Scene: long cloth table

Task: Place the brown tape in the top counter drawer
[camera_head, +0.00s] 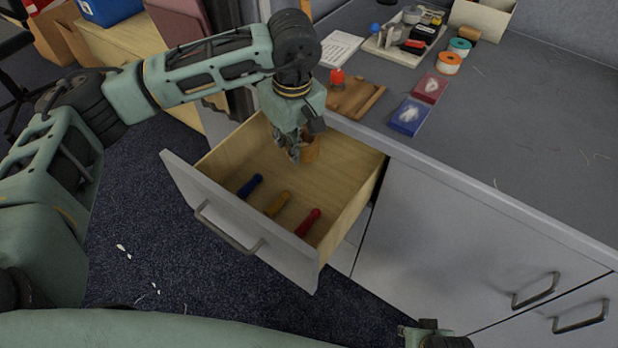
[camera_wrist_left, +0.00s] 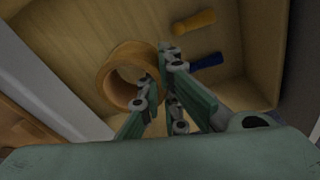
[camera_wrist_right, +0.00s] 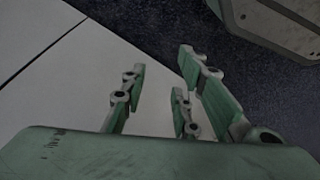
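The brown tape (camera_head: 312,151) is a ring standing out inside the open top drawer (camera_head: 343,213), near its back corner. My left gripper (camera_head: 298,150) reaches down into the drawer beside it. In the left wrist view the fingers (camera_wrist_left: 157,82) are closed on the wall of the tape (camera_wrist_left: 112,75), one finger inside the ring and one outside. I cannot tell whether the tape touches the drawer floor. The drawer is pulled out, with a bar handle on its front. My right gripper (camera_wrist_right: 160,75) is open and empty, low beside the cabinet front.
Blue (camera_head: 250,186), yellow (camera_head: 278,204) and red (camera_head: 308,222) handled items lie in the drawer's front half. The countertop (camera_head: 510,120) holds a wooden board (camera_head: 355,98), small boxes (camera_head: 408,116) and tape rolls (camera_head: 448,63). Closed cabinet doors (camera_head: 460,235) stand at the right.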

